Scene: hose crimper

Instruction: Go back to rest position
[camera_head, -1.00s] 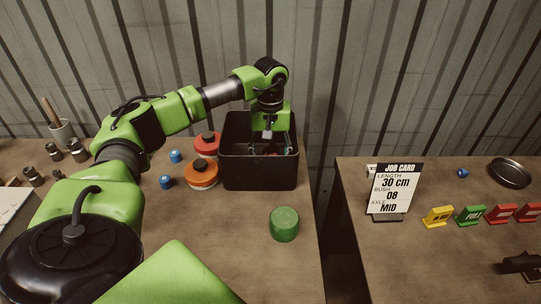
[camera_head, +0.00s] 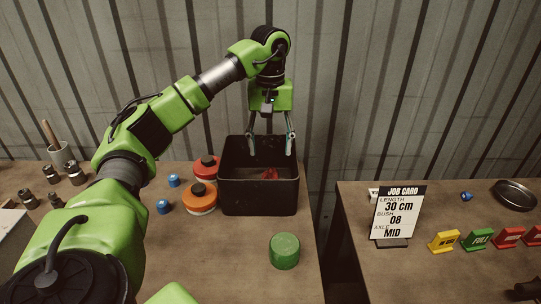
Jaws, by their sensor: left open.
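My left gripper (camera_head: 270,146) hangs over the black bin (camera_head: 258,199) with its fingers spread apart and nothing between them. The fingertips are near the height of the bin's back rim. A red item (camera_head: 269,174) lies inside the bin; the rest of its contents is hard to make out. My left arm reaches in from the left, across the left bench. My right gripper is not in view.
Orange (camera_head: 201,201) and red (camera_head: 207,168) round containers stand left of the bin, with blue caps (camera_head: 163,206) beside them. A green cylinder (camera_head: 285,251) stands in front. A job card (camera_head: 399,214) and coloured tags (camera_head: 476,239) are on the right bench, across a gap.

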